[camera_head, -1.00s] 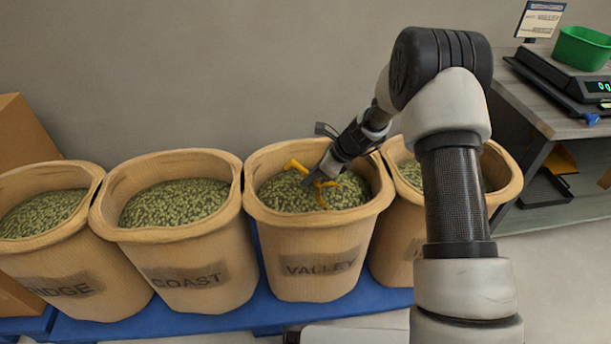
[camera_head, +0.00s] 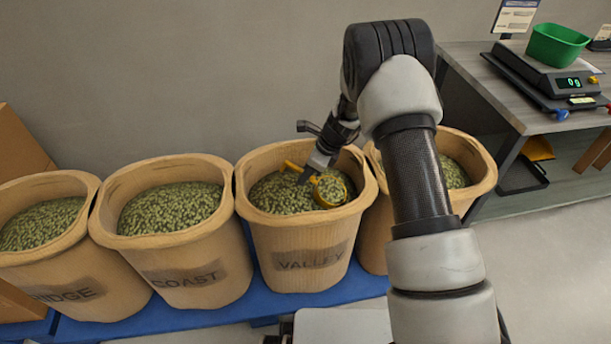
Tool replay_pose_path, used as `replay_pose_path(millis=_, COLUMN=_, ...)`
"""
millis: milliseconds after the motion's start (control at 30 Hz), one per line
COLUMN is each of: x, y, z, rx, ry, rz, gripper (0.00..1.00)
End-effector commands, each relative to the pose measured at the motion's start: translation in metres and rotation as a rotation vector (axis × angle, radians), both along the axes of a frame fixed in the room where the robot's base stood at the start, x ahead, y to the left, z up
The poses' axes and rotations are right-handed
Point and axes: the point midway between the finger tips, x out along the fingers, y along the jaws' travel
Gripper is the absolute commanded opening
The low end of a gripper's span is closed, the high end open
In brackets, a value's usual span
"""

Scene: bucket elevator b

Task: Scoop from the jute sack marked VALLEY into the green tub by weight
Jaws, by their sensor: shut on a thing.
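The jute sack marked VALLEY (camera_head: 301,240) stands open, third from the left, nearly full of green beans (camera_head: 283,197). My gripper (camera_head: 308,177) is inside its mouth, shut on a yellow scoop (camera_head: 332,190). The scoop is at the right part of the bean surface; green beans show in or behind its round end, and I cannot tell which. The green tub (camera_head: 557,45) sits on the black scale (camera_head: 545,74) on the bench at the upper right.
The COAST sack (camera_head: 180,247) and RIDGE sack (camera_head: 50,252) stand to the left. Another sack (camera_head: 474,194), partly behind my arm, stands to the right. All rest on a blue pallet (camera_head: 200,316). The bench (camera_head: 480,64) has a lower shelf. Floor is clear at lower right.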

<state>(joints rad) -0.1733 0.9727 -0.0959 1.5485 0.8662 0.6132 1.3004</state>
Motion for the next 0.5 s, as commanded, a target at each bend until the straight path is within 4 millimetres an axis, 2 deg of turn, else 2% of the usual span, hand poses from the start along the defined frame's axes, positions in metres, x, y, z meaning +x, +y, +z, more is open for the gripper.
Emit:
replay_pose_path(millis=33, x=0.001, y=0.001, z=0.009, rx=0.001, ry=-0.002, rz=0.001, gripper=0.00)
replay_pose_path(millis=500, x=0.002, y=0.003, z=0.046, rx=0.000, ry=-0.002, rz=0.000, gripper=0.00)
